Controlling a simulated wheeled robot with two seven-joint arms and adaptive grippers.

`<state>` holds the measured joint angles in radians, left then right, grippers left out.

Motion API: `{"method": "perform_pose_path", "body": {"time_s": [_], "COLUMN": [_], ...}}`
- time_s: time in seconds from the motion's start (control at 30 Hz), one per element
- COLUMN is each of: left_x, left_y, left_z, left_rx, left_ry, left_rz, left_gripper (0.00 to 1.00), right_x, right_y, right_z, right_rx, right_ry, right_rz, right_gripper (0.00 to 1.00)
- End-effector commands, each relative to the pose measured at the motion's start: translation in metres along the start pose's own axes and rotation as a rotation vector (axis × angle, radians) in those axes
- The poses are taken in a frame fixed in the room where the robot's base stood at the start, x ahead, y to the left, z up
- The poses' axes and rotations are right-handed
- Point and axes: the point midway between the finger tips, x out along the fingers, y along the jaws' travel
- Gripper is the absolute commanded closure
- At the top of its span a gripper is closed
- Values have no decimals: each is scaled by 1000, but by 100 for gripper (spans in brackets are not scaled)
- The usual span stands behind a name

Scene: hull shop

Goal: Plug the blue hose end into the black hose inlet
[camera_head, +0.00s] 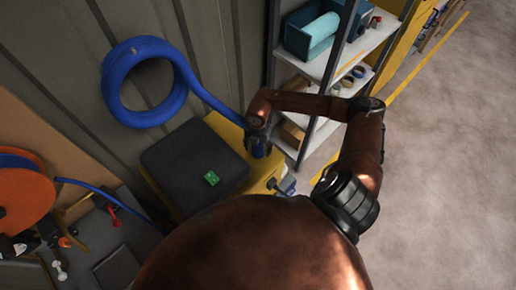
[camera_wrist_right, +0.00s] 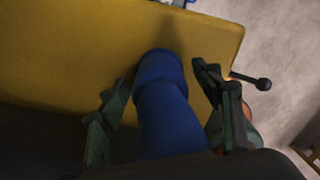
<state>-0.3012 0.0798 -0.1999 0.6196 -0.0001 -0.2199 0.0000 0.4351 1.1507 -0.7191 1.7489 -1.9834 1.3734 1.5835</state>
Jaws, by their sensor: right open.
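The blue hose end (camera_wrist_right: 163,105) lies between the two fingers of my right gripper (camera_wrist_right: 163,78) in the right wrist view. The fingers are open, one on each side of it, with a visible gap at the right finger; contact at the left finger is hard to tell. In the head view my right gripper (camera_head: 259,133) is at the end of the blue hose (camera_head: 208,95), beside the yellow cabinet (camera_head: 224,130). I cannot make out the black hose inlet. My left gripper is not in view.
A blue hose coil (camera_head: 118,76) hangs on the wall. A black pad (camera_head: 193,165) with a small green item (camera_head: 211,178) tops the cabinet. Shelving (camera_head: 328,60) stands close behind my right arm. An orange reel (camera_head: 22,200) is at left. The floor at right is clear.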

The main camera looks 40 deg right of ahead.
Motion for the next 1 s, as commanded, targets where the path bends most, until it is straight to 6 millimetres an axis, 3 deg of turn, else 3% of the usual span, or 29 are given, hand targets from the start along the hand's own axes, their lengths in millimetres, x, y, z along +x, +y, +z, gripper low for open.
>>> {"method": "perform_pose_path", "body": {"time_s": [0.4,1.0], "left_x": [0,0], "left_y": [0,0], "left_z": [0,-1], "left_rx": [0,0], "left_ry": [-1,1], "left_rz": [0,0], "left_gripper": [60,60], "right_x": [5,4], "right_y": [0,0], "right_z": [0,0], "right_rx": [0,0], "right_ry": [0,0], "right_rz": [0,1], "right_gripper": [40,82]}}
